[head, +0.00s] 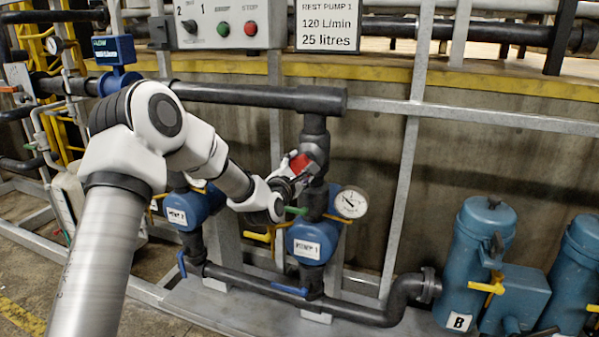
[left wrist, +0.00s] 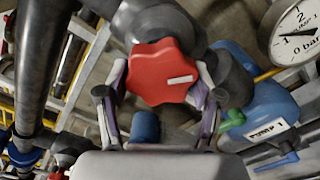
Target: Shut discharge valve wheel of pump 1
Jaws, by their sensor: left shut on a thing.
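The red valve wheel (head: 301,163) sits on the vertical pipe above a blue pump (head: 312,236). It fills the middle of the left wrist view (left wrist: 160,75), with a small white mark on its face. My left gripper (head: 292,176) is shut on the wheel, with one finger on each side of it in the left wrist view (left wrist: 158,92). The pump's label reads PUMP 1 in the left wrist view (left wrist: 270,132). My right gripper is not in view.
A round pressure gauge (head: 350,202) stands just right of the pipe. A second blue pump (head: 190,207) is to the left. A sign (head: 328,25) and a control box (head: 222,22) are above. Blue canisters (head: 478,250) stand at the right.

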